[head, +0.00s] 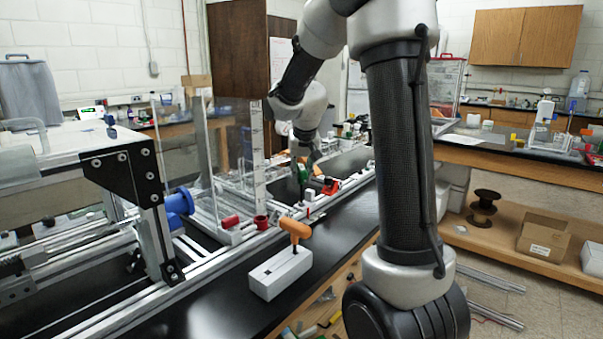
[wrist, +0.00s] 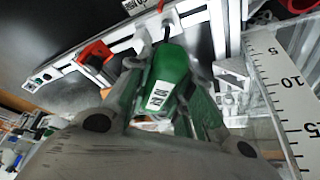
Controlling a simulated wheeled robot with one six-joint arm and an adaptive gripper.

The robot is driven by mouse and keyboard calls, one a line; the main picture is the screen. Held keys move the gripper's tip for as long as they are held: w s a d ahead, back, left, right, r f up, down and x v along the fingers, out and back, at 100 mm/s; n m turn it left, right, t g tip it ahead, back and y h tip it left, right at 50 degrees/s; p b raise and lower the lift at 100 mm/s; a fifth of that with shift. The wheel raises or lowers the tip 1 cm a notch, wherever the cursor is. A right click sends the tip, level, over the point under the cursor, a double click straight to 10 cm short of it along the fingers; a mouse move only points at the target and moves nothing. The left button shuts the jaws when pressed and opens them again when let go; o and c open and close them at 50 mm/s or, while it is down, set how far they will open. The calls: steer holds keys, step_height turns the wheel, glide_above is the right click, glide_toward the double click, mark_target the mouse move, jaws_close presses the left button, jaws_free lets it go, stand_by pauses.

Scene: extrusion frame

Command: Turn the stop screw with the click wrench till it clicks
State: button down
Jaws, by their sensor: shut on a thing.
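A green-handled wrench (wrist: 168,75) with a white label is in my gripper (wrist: 168,90), between the two fingers in the wrist view. Its thin dark shaft points away from me toward a small pale block (wrist: 172,20) on the aluminium rail. I cannot tell whether the tip touches anything, and I cannot make out the stop screw itself. In the head view my gripper (head: 308,158) is small, over the far part of the frame, with the green wrench (head: 303,173) below it.
An orange-handled tool (head: 295,230) stands in a pale block (head: 280,273) on the black bench. A red clamp-like part (wrist: 95,53) sits on the rail beside my gripper. A white ruler (wrist: 285,90) stands close on the right. A clear panel (head: 230,155) stands left of the arm.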

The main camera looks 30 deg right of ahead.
steer(key=shift+f, duration=0.1)
steer(key=shift+m+h, duration=0.3)
steer(key=shift+m, duration=0.5)
steer(key=shift+m+g, duration=0.3)
steer(key=shift+m, duration=0.4)
steer(key=shift+m+h, duration=0.4)
steer(key=shift+m, duration=0.3)
steer(key=shift+m+g, duration=0.4)
steer(key=shift+m, duration=0.4)
